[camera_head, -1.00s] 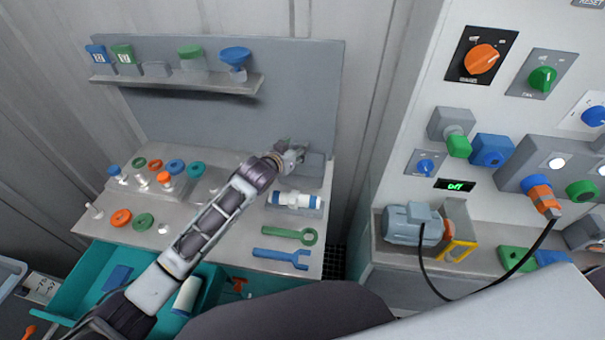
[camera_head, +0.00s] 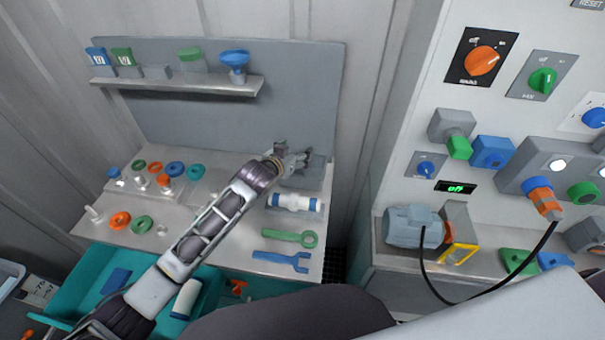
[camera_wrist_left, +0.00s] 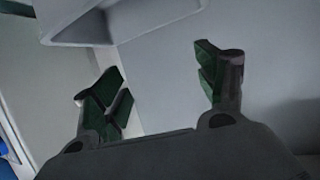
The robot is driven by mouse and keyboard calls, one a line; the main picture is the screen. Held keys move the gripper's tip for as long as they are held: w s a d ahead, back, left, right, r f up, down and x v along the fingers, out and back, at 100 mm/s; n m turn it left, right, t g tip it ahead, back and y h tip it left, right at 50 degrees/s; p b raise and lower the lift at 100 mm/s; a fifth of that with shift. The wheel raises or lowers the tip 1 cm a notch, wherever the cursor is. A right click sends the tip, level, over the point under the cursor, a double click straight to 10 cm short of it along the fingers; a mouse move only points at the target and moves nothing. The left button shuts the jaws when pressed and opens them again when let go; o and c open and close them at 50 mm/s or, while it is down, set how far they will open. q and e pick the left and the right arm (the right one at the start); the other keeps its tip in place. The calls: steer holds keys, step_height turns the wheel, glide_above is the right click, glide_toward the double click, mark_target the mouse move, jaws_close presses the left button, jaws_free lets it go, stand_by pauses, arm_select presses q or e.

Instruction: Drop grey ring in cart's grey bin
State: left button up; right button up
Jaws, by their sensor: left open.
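My left gripper (camera_head: 294,152) is open at the back right of the cart's worktop (camera_head: 228,215), by the grey bin (camera_head: 316,174). The fingers partly cover the bin in the head view. In the left wrist view, the spread fingers (camera_wrist_left: 160,80) have nothing between them, and the grey bin's rim (camera_wrist_left: 125,33) shows at the top. I cannot make out a grey ring in either view. My right gripper is not in view.
Orange (camera_head: 120,221) and green (camera_head: 142,223) rings lie at the worktop's left. A white-and-blue vessel (camera_head: 294,202), green wrench (camera_head: 285,236) and blue wrench (camera_head: 280,260) lie in front of the bin. A teal drawer (camera_head: 75,290) is open below. A shelf (camera_head: 180,84) hangs behind.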

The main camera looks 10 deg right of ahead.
arm_select(q)
steer(key=v, duration=1.2)
stand_by(0.6)
steer(key=shift+s+f, duration=0.1)
steer(key=shift+s, duration=0.05)
stand_by(0.8)
